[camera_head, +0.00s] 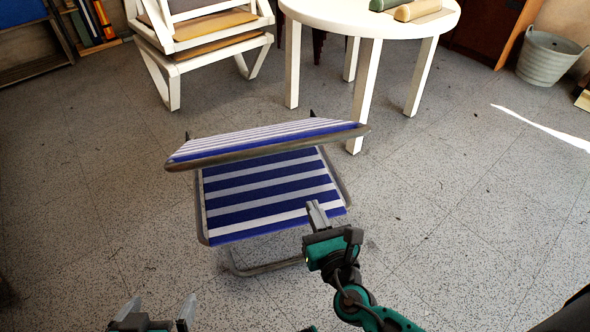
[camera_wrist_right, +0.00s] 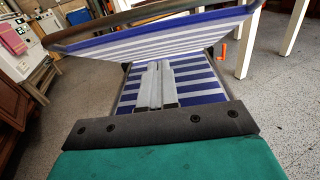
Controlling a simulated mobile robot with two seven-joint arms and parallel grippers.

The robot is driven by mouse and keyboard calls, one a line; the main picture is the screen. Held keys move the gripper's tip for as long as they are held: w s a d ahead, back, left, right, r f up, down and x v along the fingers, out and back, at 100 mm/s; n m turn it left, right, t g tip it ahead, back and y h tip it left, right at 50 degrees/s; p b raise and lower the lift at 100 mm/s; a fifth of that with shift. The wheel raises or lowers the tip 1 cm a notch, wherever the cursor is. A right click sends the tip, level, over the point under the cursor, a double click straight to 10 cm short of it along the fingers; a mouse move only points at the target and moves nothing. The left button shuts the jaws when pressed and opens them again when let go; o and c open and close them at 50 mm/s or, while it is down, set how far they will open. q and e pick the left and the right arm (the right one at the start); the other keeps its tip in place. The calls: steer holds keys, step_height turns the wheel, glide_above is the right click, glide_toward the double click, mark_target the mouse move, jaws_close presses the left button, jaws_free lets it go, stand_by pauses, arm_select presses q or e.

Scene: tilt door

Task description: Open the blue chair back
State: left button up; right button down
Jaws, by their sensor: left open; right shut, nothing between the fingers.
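A low folding chair with blue and white stripes stands on the floor in the middle of the head view. Its seat (camera_head: 270,190) faces up, and its striped back (camera_head: 262,138) is tilted forward over the rear of the seat, with a grey-brown top bar (camera_head: 265,148) toward me. In the right wrist view the back (camera_wrist_right: 165,42) hangs above the seat (camera_wrist_right: 205,80). My right gripper (camera_head: 318,214) is shut and empty at the seat's front right corner; its fingers show in the wrist view (camera_wrist_right: 156,85). My left gripper (camera_head: 158,310) is open and empty at the bottom edge, apart from the chair.
A white round table (camera_head: 370,20) stands behind the chair to the right. White stacked chairs (camera_head: 200,45) stand behind to the left. A metal bucket (camera_head: 548,58) is at the far right. The speckled floor (camera_head: 100,200) beside the chair is clear.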

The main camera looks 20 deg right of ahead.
steer(key=w+d+r, duration=0.1)
steer(key=w+r, duration=0.1)
steer(key=w, duration=1)
steer(key=shift+w+d+r, duration=0.15)
steer(key=shift+d+r, duration=0.05)
steer(key=shift+r, duration=0.2)
steer(key=shift+r+p, duration=0.1)
steer(key=shift+p, duration=0.2)
